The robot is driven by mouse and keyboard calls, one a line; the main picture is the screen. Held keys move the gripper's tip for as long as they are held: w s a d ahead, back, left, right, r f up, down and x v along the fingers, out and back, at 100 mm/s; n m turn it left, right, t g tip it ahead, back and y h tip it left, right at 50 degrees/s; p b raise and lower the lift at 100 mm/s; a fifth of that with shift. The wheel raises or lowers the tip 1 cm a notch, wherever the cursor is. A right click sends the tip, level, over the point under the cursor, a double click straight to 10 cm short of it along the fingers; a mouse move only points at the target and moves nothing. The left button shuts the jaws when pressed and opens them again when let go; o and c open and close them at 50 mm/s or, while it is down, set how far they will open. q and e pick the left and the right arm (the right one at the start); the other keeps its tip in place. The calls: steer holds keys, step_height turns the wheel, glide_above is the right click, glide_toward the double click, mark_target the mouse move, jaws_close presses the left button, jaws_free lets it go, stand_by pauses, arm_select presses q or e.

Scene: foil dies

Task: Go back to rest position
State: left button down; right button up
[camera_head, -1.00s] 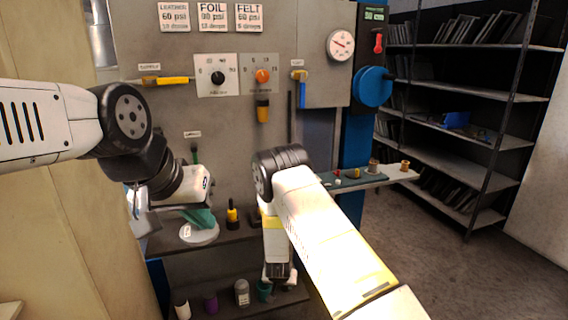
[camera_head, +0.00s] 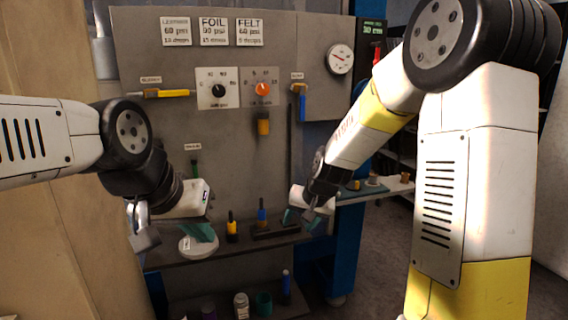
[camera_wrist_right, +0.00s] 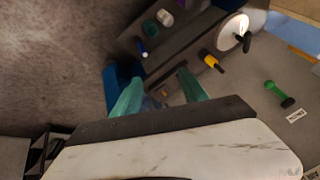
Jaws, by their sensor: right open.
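My left gripper (camera_head: 200,232) is at the left in the head view, with teal fingers pointing down in front of a white round disc (camera_head: 197,247). Whether its jaws are apart or closed does not show clearly. My right gripper (camera_head: 302,219) is in front of the right part of the press panel, just above the upper shelf. In the right wrist view its two teal fingers (camera_wrist_right: 158,92) are spread, and nothing shows gripped between them.
A yellow-and-black tool (camera_head: 232,230) and a blue-handled tool (camera_head: 262,217) stand on the dark upper shelf (camera_head: 170,256). A white bottle (camera_head: 241,305) and a teal cup (camera_head: 263,303) stand lower down. A side ledge (camera_head: 398,187) with small items lies right of my right gripper.

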steer(key=s+d+r, duration=0.3)
steer(key=s+r, duration=0.1)
steer(key=s, duration=0.4)
steer(key=s+d+r+n, duration=0.1)
steer(key=s+d+r, duration=0.2)
steer(key=s+r, duration=0.2)
steer(key=s+d+r, duration=0.4)
steer(key=s, duration=0.7)
steer(key=shift+s+r+n+t+h, duration=0.25)
steer(key=shift+r+n+t+h, duration=0.05)
steer(key=shift+r+t+h, duration=0.1)
